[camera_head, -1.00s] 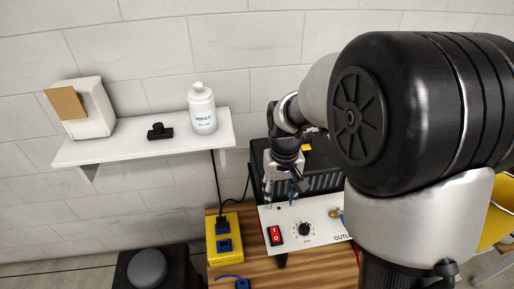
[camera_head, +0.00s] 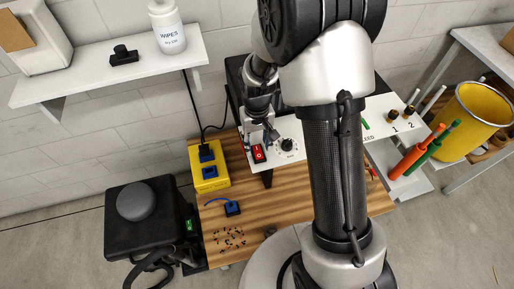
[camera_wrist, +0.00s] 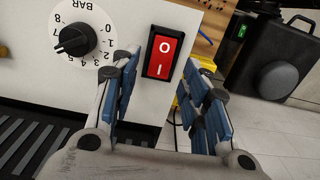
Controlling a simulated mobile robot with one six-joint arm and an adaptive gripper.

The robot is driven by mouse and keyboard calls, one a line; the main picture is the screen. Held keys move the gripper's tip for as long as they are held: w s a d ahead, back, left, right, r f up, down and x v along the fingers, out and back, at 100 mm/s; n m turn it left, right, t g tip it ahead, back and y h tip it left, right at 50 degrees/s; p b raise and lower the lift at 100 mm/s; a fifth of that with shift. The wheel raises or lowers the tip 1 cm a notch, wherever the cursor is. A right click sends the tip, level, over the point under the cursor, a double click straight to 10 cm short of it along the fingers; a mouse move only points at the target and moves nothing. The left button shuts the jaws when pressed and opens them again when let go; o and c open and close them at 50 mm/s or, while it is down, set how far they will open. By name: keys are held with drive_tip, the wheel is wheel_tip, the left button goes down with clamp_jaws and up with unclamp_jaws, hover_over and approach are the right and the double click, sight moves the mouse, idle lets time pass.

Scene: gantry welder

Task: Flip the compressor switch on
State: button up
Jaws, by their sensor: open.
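A red rocker switch (camera_head: 259,153) marked O and I sits on a white panel (camera_head: 290,131), beside a black knob (camera_head: 287,144). In the wrist view the switch (camera_wrist: 163,53) lies in line with the gap between my fingers, and the knob (camera_wrist: 75,40) has a BAR scale printed upside down. My gripper (camera_head: 260,134) is just above the switch in the head view. In the wrist view my gripper (camera_wrist: 163,75) is open and empty, with blue finger pads either side of the gap. Contact with the switch and which side is pressed cannot be told.
A yellow socket box (camera_head: 209,166) stands left of the panel on the wooden table (camera_head: 270,205). A black case (camera_head: 150,222) with a grey round top and a small green-lit switch (camera_head: 189,224) stands further left. A shelf (camera_head: 110,65) hangs above.

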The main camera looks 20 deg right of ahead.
sight(258, 152)
drive_tip(key=shift+f, duration=1.15)
drive_tip(key=shift+c, duration=0.4)
clamp_jaws()
